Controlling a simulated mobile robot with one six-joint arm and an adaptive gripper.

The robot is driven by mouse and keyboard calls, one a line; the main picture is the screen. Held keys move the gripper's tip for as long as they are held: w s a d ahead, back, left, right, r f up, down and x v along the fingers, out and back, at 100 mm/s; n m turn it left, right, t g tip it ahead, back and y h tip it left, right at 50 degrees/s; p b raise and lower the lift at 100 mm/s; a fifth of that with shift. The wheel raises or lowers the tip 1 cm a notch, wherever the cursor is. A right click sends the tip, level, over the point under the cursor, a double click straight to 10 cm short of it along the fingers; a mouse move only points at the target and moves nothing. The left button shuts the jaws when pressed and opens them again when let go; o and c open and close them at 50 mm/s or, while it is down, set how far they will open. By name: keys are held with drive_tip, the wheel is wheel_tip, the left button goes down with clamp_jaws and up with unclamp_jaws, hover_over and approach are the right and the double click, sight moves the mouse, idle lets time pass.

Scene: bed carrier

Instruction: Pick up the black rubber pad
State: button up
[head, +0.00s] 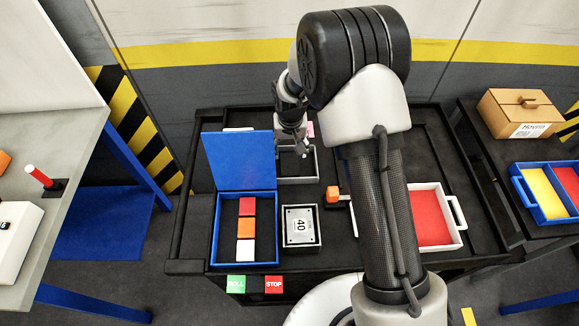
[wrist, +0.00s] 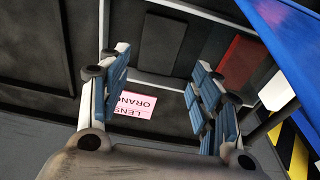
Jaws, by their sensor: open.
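My gripper (head: 300,148) hangs over the back middle of the black carrier top, by a small grey-rimmed tray (head: 298,181). In the wrist view my gripper (wrist: 160,72) is open, with its blue-padded fingers apart and nothing held between them. A flat dark rectangle (wrist: 160,45) lies beyond the fingers and may be the black rubber pad. Another dark panel (wrist: 209,38) is to its right, so I cannot tell for sure which is the pad. In the head view the pad is not clearly visible.
A blue box (head: 215,230) with a raised lid (head: 244,160) holds red, orange and white blocks, left of my gripper. My arm hides part of the carrier.

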sight(290, 163)
drive_tip(key=f, duration=0.3)
drive_tip(key=w+f+b, duration=0.1)
drive_tip(key=f, duration=0.2)
drive_tip(key=f+b, duration=0.1)
drive_tip(key=f, duration=0.2)
drive_tip(key=shift+w, duration=0.15)
drive_tip(key=c, duration=0.5)
